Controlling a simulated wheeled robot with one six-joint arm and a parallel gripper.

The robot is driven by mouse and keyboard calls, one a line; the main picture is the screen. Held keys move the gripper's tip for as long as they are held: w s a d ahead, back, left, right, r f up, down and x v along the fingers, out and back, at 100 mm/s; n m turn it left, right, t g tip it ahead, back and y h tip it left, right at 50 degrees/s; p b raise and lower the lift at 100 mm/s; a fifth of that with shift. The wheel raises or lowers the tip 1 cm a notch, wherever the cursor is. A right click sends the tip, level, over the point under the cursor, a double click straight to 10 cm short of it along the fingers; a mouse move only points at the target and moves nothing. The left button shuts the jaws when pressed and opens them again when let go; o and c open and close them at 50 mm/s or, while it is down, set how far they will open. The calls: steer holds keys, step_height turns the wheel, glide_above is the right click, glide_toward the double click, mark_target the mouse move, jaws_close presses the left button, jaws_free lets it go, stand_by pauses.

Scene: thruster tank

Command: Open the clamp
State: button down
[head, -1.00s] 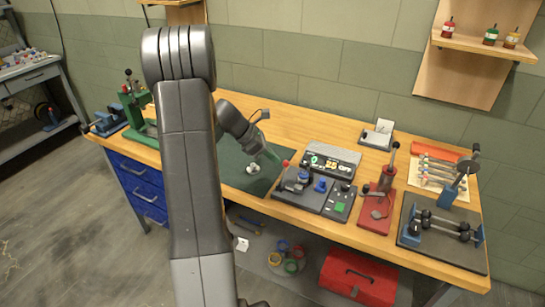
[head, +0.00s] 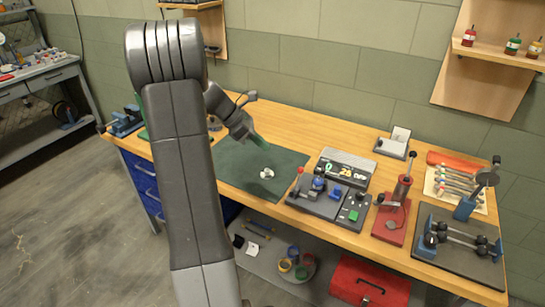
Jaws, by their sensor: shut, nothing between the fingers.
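My gripper (head: 260,143) is small in the head view, shut and empty above the dark green mat (head: 230,165). It is left of the fixtures and apart from them. I cannot tell for certain which fixture is the clamp. One dark fixture board (head: 325,209) has a red-knobbed lever and blue parts. At the right end, a blue bracket (head: 464,208) with a round grey head stands by a dark board (head: 440,262) holding a dumbbell-like bar.
A small white part (head: 267,173) lies on the mat below my gripper. A display box (head: 345,168) and a small card stand (head: 396,142) are behind the fixtures. A tool tray (head: 455,187) lies at the right. My arm hides the bench's left part.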

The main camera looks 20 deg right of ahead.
steer(key=shift+w+v, duration=0.25)
steer(key=shift+v, duration=1.1)
steer(key=shift+d, duration=0.2)
steer(key=p, duration=0.1)
glide_toward(298, 178)
steer(key=s+f+h+b, duration=0.1)
steer(key=b, duration=0.5)
steer(key=s+f+m+t+h+b, duration=0.1)
steer(key=s+f+b, duration=0.1)
steer(key=b, duration=0.5)
steer(key=shift+f+t+h, duration=0.15)
steer(key=shift+t+h, duration=0.15)
steer(key=shift+h, duration=0.1)
steer(key=shift+a+b, duration=0.1)
steer(key=shift+b, duration=0.4)
steer(key=shift+r+p, duration=0.3)
steer(key=shift+p, duration=0.15)
